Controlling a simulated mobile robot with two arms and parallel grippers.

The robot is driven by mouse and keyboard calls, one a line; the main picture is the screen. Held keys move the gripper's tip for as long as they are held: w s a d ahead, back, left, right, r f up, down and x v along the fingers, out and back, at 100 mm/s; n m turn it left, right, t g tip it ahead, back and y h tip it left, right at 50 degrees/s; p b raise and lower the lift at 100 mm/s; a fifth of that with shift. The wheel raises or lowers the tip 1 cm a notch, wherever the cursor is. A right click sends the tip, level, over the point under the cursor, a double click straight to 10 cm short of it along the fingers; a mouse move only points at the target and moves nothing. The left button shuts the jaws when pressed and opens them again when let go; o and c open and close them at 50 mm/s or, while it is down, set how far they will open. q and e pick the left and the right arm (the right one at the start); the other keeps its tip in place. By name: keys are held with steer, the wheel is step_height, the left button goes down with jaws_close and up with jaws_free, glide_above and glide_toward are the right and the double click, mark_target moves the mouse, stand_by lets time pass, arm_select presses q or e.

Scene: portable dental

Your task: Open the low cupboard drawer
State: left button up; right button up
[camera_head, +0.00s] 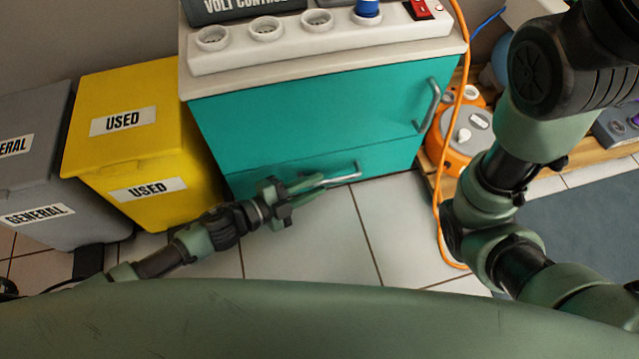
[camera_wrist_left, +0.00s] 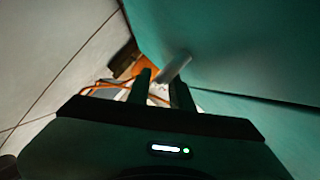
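The low teal cupboard (camera_head: 300,110) has a large upper front and a low drawer (camera_head: 385,157) beneath it. The drawer front looks flush with the cupboard. Its metal bar handle (camera_head: 345,178) is near the floor, and a bright metal piece of it shows in the left wrist view (camera_wrist_left: 174,68). My left gripper (camera_head: 318,182) is at the handle, with its fingers spread. In the left wrist view the two fingers (camera_wrist_left: 160,90) stand apart, with the handle near the right fingertip. Whether they touch is unclear. My right arm shows at the right, but its gripper is out of view.
A yellow bin (camera_head: 140,95) and a grey bin (camera_head: 35,165) stand left of the cupboard. A power strip (camera_head: 325,40) lies on top. An orange cable (camera_head: 439,220) hangs to the floor beside an orange reel (camera_head: 455,150). The tiled floor (camera_head: 330,240) before the drawer is clear.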

arm_select(q)
steer(key=shift+x, duration=1)
jaws_close()
steer(key=shift+f, duration=0.1)
stand_by(0.6)
